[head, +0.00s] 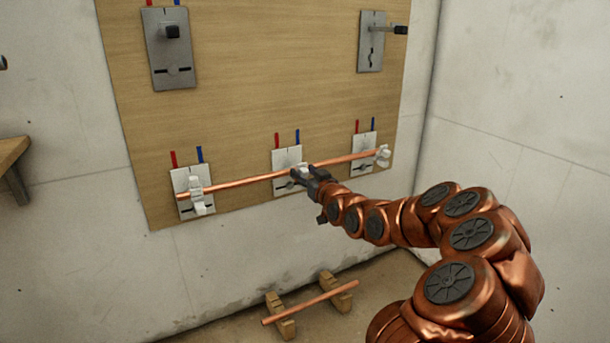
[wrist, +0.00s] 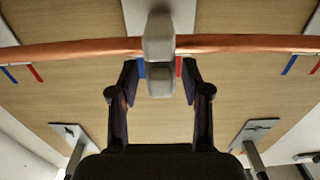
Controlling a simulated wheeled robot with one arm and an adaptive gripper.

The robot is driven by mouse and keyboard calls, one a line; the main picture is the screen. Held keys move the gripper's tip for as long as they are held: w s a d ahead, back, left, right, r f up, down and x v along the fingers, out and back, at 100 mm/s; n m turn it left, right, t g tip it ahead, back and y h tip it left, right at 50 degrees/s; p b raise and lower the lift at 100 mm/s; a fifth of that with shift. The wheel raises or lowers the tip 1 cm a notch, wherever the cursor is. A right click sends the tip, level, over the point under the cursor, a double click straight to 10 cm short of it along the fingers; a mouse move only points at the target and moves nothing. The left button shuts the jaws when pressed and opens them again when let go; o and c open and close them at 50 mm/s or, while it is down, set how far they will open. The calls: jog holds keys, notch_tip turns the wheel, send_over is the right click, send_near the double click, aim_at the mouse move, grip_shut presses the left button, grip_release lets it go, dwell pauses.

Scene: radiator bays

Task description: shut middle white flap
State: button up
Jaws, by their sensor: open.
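The middle white flap (head: 303,168) is on the copper pipe (head: 240,182) at the middle white plate (head: 287,157). In the wrist view, the flap (wrist: 158,40) crosses in front of the pipe (wrist: 70,48), with a small pale block just below it. My gripper (head: 310,174) is right at the flap in the head view and partly hides it. In the wrist view my gripper (wrist: 160,80) is open, one finger on each side of the pale block, with small gaps visible. I cannot tell how far the flap is closed.
Similar white clips hold the pipe at the left (head: 198,196) and right (head: 383,156). Grey plates with dark levers (head: 172,50) (head: 372,42) are higher on the wooden board (head: 265,80). A second pipe (head: 310,303) rests on wooden blocks on the floor.

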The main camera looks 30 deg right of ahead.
jog(key=shift+c, duration=0.3)
grip_shut()
